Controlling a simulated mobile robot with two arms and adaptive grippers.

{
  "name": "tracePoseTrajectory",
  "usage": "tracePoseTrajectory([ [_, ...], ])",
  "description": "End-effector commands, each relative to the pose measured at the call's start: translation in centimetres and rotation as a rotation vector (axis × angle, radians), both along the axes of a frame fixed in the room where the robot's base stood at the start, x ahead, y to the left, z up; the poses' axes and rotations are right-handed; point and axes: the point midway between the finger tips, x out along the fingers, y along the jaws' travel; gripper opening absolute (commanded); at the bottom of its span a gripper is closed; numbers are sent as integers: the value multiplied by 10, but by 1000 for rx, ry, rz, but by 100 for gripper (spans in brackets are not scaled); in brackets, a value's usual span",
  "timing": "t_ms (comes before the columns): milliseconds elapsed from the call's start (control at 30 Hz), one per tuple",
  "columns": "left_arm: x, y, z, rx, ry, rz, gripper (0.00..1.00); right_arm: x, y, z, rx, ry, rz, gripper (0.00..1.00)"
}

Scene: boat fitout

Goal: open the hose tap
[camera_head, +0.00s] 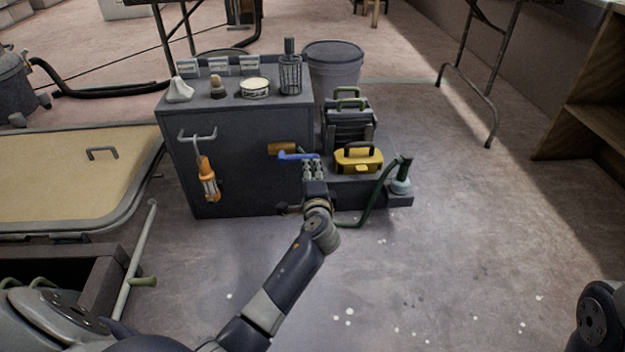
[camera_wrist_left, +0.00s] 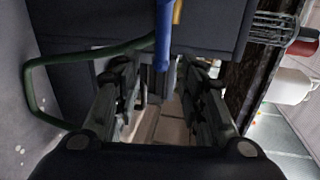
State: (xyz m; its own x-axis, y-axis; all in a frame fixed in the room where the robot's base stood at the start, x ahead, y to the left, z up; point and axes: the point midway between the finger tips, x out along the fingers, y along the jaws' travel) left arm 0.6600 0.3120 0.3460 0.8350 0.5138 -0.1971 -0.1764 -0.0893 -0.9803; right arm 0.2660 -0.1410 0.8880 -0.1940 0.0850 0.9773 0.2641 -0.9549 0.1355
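The hose tap has a brass body (camera_head: 283,148) on the dark cabinet's front and a blue lever (camera_head: 297,156) pointing right. My left gripper (camera_head: 313,168) is at the lever's right end. In the left wrist view the blue lever (camera_wrist_left: 163,38) reaches down between the spread fingers of my left gripper (camera_wrist_left: 160,85), with gaps on both sides. Contact with the lever cannot be made out. A strip of brass (camera_wrist_left: 178,10) shows at the top edge. Of my right arm only a link shows at the lower right; its gripper is out of view.
A green hose (camera_head: 374,205) loops right of my left gripper; it also shows in the wrist view (camera_wrist_left: 38,90). A yellow toolbox (camera_head: 358,160) stands close on the right. An orange lamp (camera_head: 207,180) hangs left of the tap. Floor in front is clear.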

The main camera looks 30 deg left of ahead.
Motion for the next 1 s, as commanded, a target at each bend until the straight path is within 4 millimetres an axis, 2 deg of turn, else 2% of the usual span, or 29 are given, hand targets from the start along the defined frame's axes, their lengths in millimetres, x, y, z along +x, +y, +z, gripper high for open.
tracePoseTrajectory([
  [100, -13, -8, 2, 0, 1, 0, 38, 0, 0, 0, -1, 0, 0, 40],
  [267, -20, -13, 5, 1, 0, -1, 38, 0, 0, 0, -1, -1, 0, 40],
  [833, -20, -16, 7, -8, -8, -12, 38, 1, 0, 0, 0, 4, 0, 40],
  [933, -18, -33, 22, -57, -58, -81, 38, 6, 0, 1, 0, 23, 0, 40],
  [1000, -18, -56, 42, -128, -127, -173, 38, 11, -1, 0, 2, 47, 1, 40],
])
